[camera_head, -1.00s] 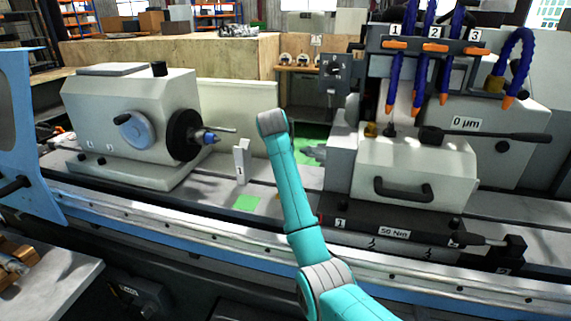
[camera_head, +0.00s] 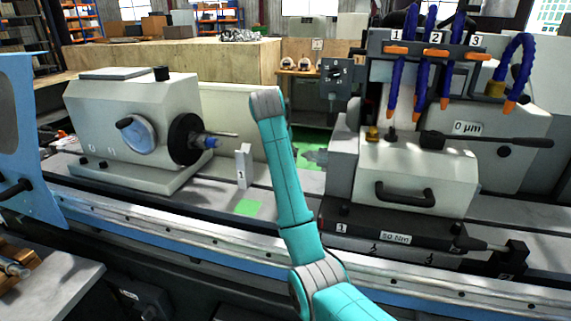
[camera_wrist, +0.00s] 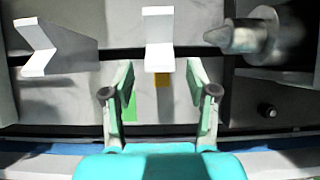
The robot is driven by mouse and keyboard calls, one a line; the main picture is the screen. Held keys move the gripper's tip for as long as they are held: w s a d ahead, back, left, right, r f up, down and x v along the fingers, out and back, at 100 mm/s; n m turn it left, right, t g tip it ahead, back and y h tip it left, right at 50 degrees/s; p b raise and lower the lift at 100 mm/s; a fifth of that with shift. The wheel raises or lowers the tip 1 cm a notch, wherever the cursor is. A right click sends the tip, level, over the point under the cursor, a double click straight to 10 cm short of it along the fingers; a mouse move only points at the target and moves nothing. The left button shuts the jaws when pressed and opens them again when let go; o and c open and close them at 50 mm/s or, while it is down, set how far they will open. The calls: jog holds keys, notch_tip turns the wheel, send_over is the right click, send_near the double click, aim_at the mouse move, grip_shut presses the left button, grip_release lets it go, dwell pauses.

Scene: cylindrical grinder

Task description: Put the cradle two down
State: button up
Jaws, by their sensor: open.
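A pale V-topped cradle (camera_wrist: 158,38) stands in the middle of the wrist view, just beyond my fingertips; its number is not readable there. An orange patch (camera_wrist: 163,88) shows at its foot. My gripper (camera_wrist: 161,68) is open and empty, its fingers to either side of the cradle's lower part, with no clear contact. A second pale cradle (camera_wrist: 48,48) stands at the left; the head view shows a cradle marked 1 (camera_head: 243,165) behind a green patch (camera_head: 247,207). In the head view my arm hides the middle cradle and my gripper.
A metal centre (camera_wrist: 240,36) points in from the right in the wrist view. The workhead (camera_head: 140,125) stands left on the machine table and the tailstock (camera_head: 415,175) right. Coolant hoses (camera_head: 440,60) hang above the tailstock. A blue door (camera_head: 18,130) is at far left.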

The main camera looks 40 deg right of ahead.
jog(key=shift+v, duration=2)
